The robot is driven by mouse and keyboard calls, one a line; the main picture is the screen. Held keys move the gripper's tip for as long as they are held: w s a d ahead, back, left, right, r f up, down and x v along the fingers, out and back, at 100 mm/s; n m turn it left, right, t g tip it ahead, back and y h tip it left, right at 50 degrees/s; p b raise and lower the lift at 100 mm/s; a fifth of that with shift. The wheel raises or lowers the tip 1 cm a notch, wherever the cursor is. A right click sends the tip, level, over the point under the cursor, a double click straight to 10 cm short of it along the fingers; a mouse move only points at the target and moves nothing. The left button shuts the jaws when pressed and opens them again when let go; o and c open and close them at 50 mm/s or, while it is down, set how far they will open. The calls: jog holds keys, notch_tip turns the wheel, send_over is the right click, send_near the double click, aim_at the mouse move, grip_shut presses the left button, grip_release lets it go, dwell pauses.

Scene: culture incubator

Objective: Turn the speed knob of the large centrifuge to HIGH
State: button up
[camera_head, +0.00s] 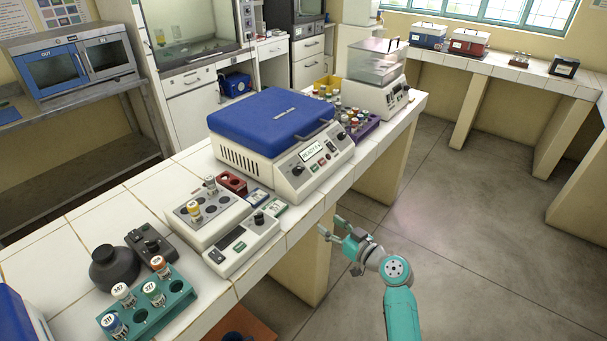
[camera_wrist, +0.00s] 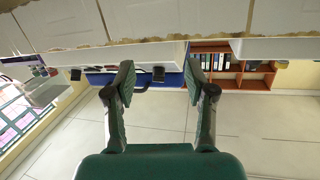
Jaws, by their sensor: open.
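The large centrifuge (camera_head: 275,128) stands on the white tiled bench, with its blue lid (camera_head: 270,116) closed. Its sloped front panel has a small display (camera_head: 312,153), a black knob (camera_head: 298,169) at the left end, another black knob (camera_head: 341,134) at the right end, and small coloured buttons between them. The knob labels and pointer directions are too small to read. My gripper (camera_head: 331,229) is open and empty in front of the bench, below and apart from the panel. In the wrist view, its two fingers (camera_wrist: 160,80) are spread with nothing between them.
Left of the centrifuge are a small device (camera_head: 243,243), a tube block (camera_head: 205,213) and a green tube rack (camera_head: 150,304). A clear-lidded device (camera_head: 373,78) and purple rack (camera_head: 362,129) stand to its right. The floor before the bench is clear.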

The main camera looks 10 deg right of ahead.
aim_at(300, 171)
jog(key=w+r+n+y, duration=0.3)
jog(key=w+r, duration=0.3)
jog(key=r, duration=0.3)
jog(key=x, duration=1)
jog(key=shift+w+d, duration=0.1)
jog(key=shift+w, duration=0.2)
jog(key=shift+c, duration=0.3)
grip_shut()
